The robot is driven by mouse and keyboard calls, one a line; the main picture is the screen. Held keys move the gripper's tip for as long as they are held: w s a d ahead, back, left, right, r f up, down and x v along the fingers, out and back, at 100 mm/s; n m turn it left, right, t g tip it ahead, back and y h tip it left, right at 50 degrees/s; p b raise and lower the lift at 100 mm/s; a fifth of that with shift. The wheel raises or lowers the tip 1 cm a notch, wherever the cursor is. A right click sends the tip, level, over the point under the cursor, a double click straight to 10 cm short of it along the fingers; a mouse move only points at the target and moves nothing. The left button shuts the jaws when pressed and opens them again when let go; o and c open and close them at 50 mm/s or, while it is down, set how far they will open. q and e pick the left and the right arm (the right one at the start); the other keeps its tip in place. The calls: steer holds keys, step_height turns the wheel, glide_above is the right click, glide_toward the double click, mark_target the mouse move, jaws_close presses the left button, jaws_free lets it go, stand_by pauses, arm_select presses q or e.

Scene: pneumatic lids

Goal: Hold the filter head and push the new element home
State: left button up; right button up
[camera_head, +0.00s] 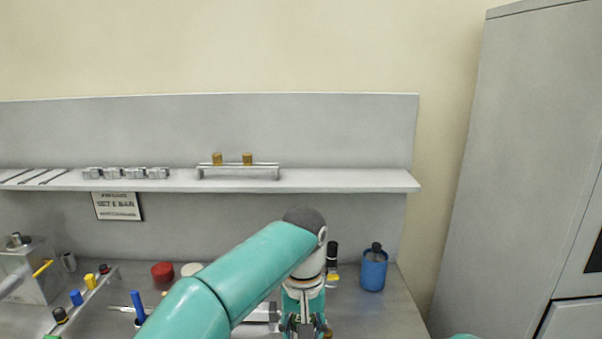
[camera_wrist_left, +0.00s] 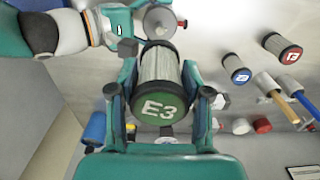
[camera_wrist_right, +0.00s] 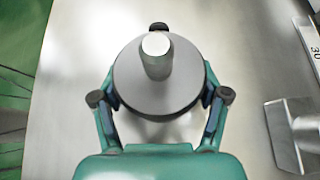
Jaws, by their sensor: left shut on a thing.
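My left gripper (camera_wrist_left: 159,92) is shut on the filter element, a pale pleated cylinder with a green cap (camera_wrist_left: 163,106) marked E3. The cap faces the left wrist camera; the element's far end is partly hidden behind it. The head view shows my left gripper (camera_head: 303,325) at the bottom edge. The filter head, a grey round body with a central stub (camera_wrist_right: 157,55), sits between the fingers of my right gripper (camera_wrist_right: 160,97). The finger pads lie close against its sides; I cannot tell whether they grip. The head also shows beyond the element in the left wrist view (camera_wrist_left: 160,19).
Other elements with a blue cap (camera_wrist_left: 240,76) and a red cap (camera_wrist_left: 290,55) stand on the bench. A shelf (camera_head: 330,180) crosses the back panel.

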steer(key=c, duration=0.4)
arm_select(q)
steer(key=shift+f, duration=0.1)
arm_select(e)
steer(key=shift+s+f, duration=0.2)
steer(key=shift+f, duration=0.1)
stand_by(0.9)
arm_select(q)
steer(key=m, duration=0.2)
steer(key=f+m, duration=0.1)
steer(key=m, duration=0.1)
steer(key=shift+a+f, duration=0.1)
steer(key=m, duration=0.1)
steer(key=f+m, duration=0.1)
steer(key=m, duration=0.3)
steer(key=shift+a+f, duration=0.15)
steer(key=shift+f, duration=0.1)
